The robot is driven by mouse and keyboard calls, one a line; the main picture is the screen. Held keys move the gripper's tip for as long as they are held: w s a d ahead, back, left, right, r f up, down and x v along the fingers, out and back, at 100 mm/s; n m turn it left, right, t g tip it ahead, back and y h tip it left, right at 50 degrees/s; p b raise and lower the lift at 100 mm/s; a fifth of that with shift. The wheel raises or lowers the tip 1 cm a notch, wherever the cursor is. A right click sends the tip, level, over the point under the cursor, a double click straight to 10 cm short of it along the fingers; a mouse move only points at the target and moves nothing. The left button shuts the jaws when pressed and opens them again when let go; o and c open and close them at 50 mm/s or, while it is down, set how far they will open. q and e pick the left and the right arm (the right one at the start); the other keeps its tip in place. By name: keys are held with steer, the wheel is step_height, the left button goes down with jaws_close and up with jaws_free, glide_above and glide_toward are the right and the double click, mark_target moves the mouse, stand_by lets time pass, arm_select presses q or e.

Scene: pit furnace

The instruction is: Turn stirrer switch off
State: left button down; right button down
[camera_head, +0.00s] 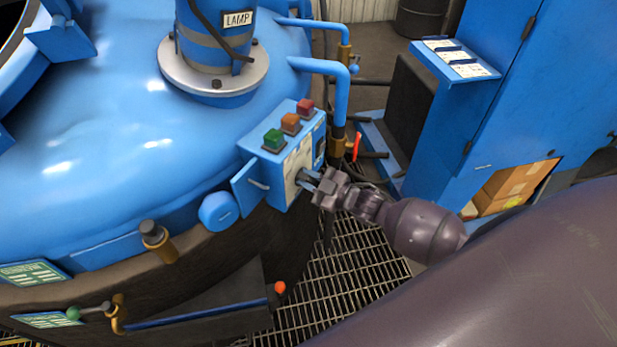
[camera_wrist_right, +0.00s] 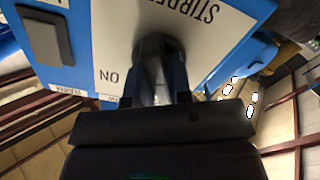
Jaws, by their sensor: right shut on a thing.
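The stirrer switch panel is the white face (camera_head: 293,168) of a blue control box (camera_head: 262,165) on the side of the big blue vessel. In the right wrist view the white label (camera_wrist_right: 112,40) carries the letters "STIRRE", partly hidden, and "ON". My right gripper (camera_head: 308,181) reaches the panel from the right and is shut on the stirrer switch (camera_wrist_right: 152,45), a dark knob. The fingers hide much of the knob, so I cannot tell its exact setting. My left gripper is not in view.
Green (camera_head: 274,139), orange (camera_head: 291,122) and red (camera_head: 305,106) buttons sit on top of the box. A blue pipe (camera_head: 340,95) and a red-handled valve (camera_head: 357,146) stand just behind it. A grated floor (camera_head: 345,265) lies below. A blue cabinet (camera_head: 530,80) is at the right.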

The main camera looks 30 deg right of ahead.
steer(key=shift+n, duration=1.6)
steer(key=c, duration=1)
jaws_free()
steer(key=shift+c, duration=0.2)
steer(key=shift+s, duration=0.1)
steer(key=v, duration=1)
steer(key=shift+s, duration=0.3)
steer(key=shift+d+f, duration=0.15)
